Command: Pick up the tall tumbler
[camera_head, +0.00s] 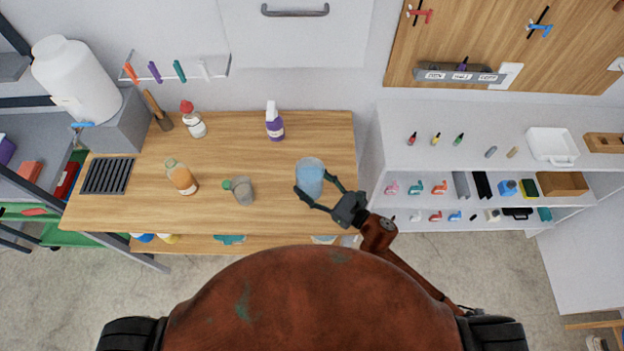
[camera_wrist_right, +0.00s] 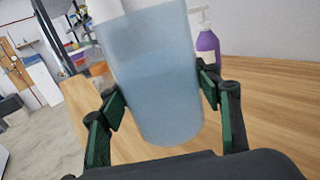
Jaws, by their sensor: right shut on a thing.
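The tall tumbler (camera_head: 310,176) is a clear cylinder with a pale blue tint, at the right part of the wooden table. In the right wrist view the tumbler (camera_wrist_right: 155,80) fills the middle and looks slightly tilted in the picture. My right gripper (camera_head: 317,196) is shut on it, with one finger on each side; the fingers also show in the right wrist view (camera_wrist_right: 160,95). I cannot tell whether the tumbler's base touches the table. My left gripper is not in view.
A white shelf (camera_head: 385,150) stands to the right. Table space behind the tumbler is clear.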

